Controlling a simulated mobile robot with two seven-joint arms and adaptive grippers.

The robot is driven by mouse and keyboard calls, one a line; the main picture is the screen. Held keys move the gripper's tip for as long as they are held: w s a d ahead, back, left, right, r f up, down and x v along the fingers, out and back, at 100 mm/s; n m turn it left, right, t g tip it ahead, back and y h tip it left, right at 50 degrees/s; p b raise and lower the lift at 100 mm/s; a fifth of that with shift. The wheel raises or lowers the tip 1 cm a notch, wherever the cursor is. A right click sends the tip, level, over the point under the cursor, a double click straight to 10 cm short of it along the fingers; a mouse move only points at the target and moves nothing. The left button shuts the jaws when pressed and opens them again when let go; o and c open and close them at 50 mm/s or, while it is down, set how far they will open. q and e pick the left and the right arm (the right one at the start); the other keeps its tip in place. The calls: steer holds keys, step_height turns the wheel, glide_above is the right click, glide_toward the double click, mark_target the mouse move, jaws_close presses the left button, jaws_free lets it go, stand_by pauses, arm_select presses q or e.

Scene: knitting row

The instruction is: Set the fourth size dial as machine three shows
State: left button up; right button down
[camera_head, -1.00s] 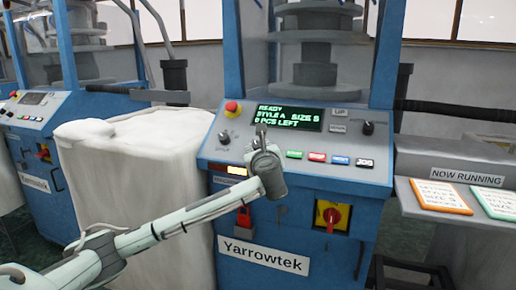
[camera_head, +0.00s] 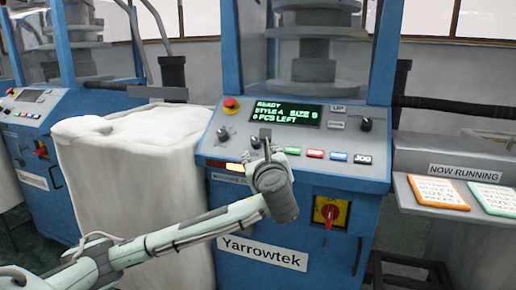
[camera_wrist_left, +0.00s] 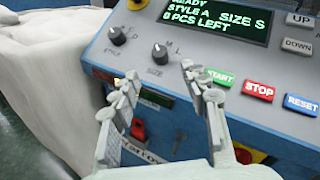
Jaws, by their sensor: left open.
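The blue Yarrowtek machine's panel (camera_head: 300,152) is in front of me. Its display (camera_head: 287,113) shows READY, STYLE A, SIZE S and 0 PCS LEFT. The SIZE dial (camera_wrist_left: 159,52), a dark knob, is right of a similar STYLE dial (camera_wrist_left: 117,35); the head view shows it (camera_head: 254,142) close by the fingers. My left gripper (camera_wrist_left: 160,78) is open and empty, its fingertips just below the SIZE dial in the wrist picture, apart from it. A second blue machine (camera_head: 33,110) stands at left; its display is unreadable. My right gripper is out of view.
START (camera_wrist_left: 218,77), STOP (camera_wrist_left: 259,90) and RESET (camera_wrist_left: 301,103) buttons lie right of the fingers. A red emergency button (camera_head: 231,104) is at the panel's upper left. A white fabric bin (camera_head: 135,200) stands at left. Orange (camera_head: 438,192) and green cards lie at right.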

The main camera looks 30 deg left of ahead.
arm_select(q)
steer(key=v, duration=0.2)
steer(key=shift+s+d+r, duration=0.1)
steer(key=shift+s+d, duration=0.1)
steer(key=shift+s, duration=0.05)
stand_by(0.3)
steer(key=s+d+f+n+g+h, duration=0.1)
steer(key=s+f+n+g+h, duration=0.15)
steer(key=f, duration=0.95)
steer(key=s+d+f+n+g+h, duration=0.15)
steer(key=f+n, duration=0.25)
steer(key=f, duration=0.9)
steer(key=s+d+f+n+g+h, duration=0.1)
steer(key=f+n+g+h, duration=0.15)
steer(key=f, duration=0.95)
steer(key=s+d+f+n+g+h, duration=0.1)
steer(key=s+f+n, duration=0.5)
steer(key=s+f, duration=0.7)
steer(key=s+d+f+n+g+h, duration=0.2)
steer(key=s+f+n, duration=0.5)
steer(key=s+f, duration=0.6)
steer(key=shift+s+d+f+g, duration=0.25)
steer(key=shift+s+g, duration=0.2)
steer(key=shift+g, duration=0.3)
